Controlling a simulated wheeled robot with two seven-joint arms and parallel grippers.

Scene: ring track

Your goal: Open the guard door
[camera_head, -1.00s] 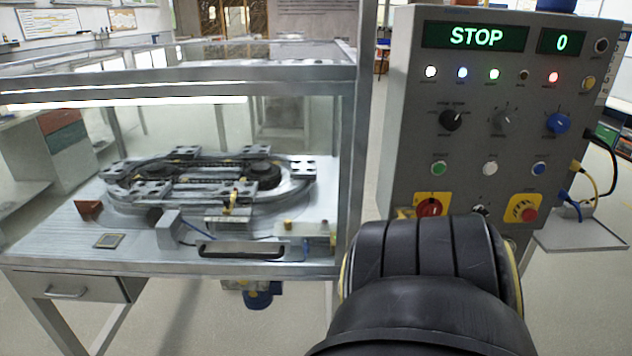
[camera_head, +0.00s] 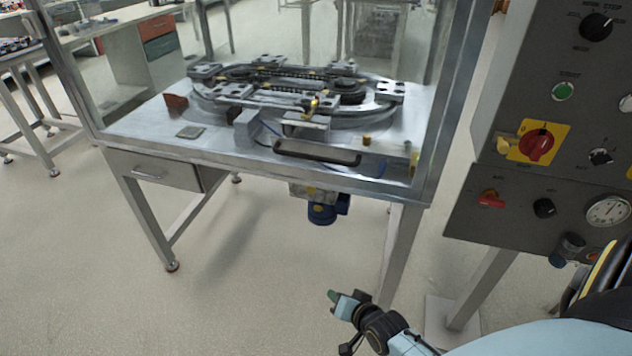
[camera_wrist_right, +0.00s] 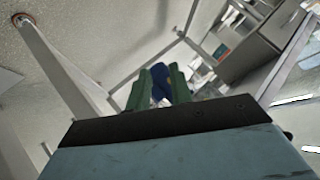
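The guard door is the clear front panel (camera_head: 300,60) of the metal-framed cell. A black bar handle (camera_head: 316,152) runs along its lower edge, and the door looks closed. My right gripper (camera_head: 338,299) is low in front of the cell, well below the handle and apart from it. In the right wrist view its two green fingers (camera_wrist_right: 158,90) stand apart with nothing held between them. The blue motor under the table (camera_wrist_right: 161,80) shows behind the gap. The handle is not clear in the wrist view. My left gripper is out of view.
The ring track (camera_head: 290,92) sits on the table inside the cell. A grey control panel (camera_head: 545,190) stands close at the right. A drawer (camera_head: 155,171) and table legs (camera_head: 150,225) are below. The floor in front is clear.

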